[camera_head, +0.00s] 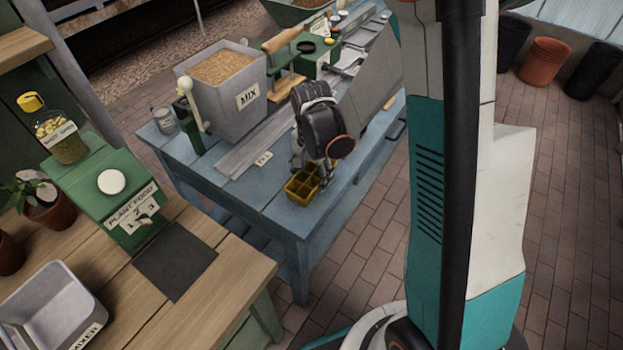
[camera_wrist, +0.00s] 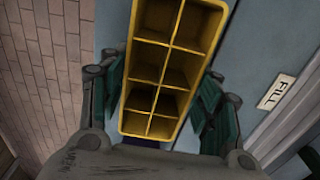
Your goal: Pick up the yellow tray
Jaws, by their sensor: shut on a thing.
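The yellow tray (camera_head: 301,190) is a small box split into several empty square compartments. In the head view it is at the near corner of the blue table, partly hidden by my gripper (camera_head: 322,170). In the wrist view the yellow tray (camera_wrist: 157,88) stretches up from between the two fingers of my gripper (camera_wrist: 155,120). The fingers are shut on its long sides, one on each side. I cannot tell whether the tray rests on the table or is just above it.
The blue table (camera_head: 250,185) also holds a grey bin labelled MIX (camera_head: 222,85), a glass jar (camera_head: 164,121) and a FILL label (camera_wrist: 276,91). A wooden bench (camera_head: 200,300) stands at the left with a green PLANT FOOD box (camera_head: 115,200). Brick floor (camera_head: 375,240) is clear to the right.

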